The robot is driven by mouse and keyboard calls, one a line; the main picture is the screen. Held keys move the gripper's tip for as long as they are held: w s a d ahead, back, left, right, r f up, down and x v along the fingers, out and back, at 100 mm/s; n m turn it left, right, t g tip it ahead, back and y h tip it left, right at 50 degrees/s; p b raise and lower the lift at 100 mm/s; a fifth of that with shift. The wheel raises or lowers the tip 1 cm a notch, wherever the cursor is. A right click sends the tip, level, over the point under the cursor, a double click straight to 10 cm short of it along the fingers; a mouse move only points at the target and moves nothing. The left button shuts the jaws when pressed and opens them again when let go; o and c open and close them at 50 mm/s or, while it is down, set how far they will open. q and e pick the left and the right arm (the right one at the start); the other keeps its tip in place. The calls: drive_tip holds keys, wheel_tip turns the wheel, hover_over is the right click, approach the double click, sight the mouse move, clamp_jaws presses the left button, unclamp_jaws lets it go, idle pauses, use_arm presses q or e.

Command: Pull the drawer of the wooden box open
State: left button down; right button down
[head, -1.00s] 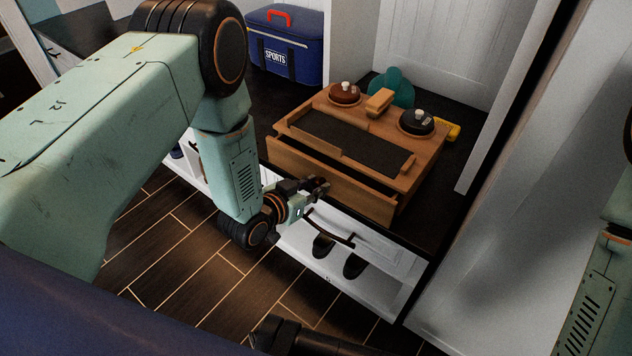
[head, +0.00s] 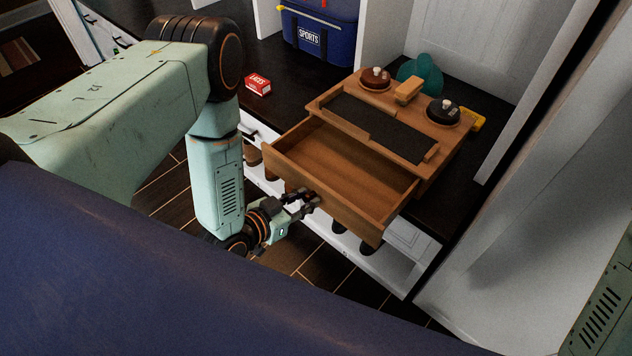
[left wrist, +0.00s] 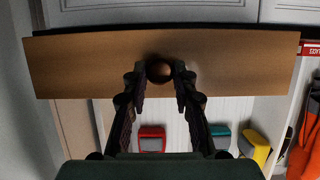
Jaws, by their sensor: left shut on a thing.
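The wooden box (head: 432,168) stands on a dark bench top. Its drawer (head: 340,170) is pulled well out toward me, and its inside looks empty. My left gripper (head: 308,200) is at the drawer's front panel. In the left wrist view the gripper (left wrist: 160,76) is shut on the round knob (left wrist: 160,70) in the middle of the drawer front (left wrist: 90,66). My right gripper is not in view; only part of my right arm shows at the lower right edge.
On top of the box are a brown tin (head: 375,78), a black tin (head: 443,112) and a brush (head: 409,91). A red laces box (head: 258,83) and a blue sports bag (head: 318,35) are on the bench. A white panel (head: 540,180) rises at right.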

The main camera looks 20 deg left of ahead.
use_arm(q)
drive_tip(key=shift+s+a+f, duration=0.1)
drive_tip(key=shift+s+a, duration=0.1)
drive_tip(key=shift+s, duration=0.35)
drive_tip(key=shift+s+a, duration=0.15)
drive_tip(key=shift+s, duration=0.4)
drive_tip(key=c, duration=1.1)
unclamp_jaws()
drive_tip(key=shift+w, duration=0.1)
drive_tip(key=v, duration=1.2)
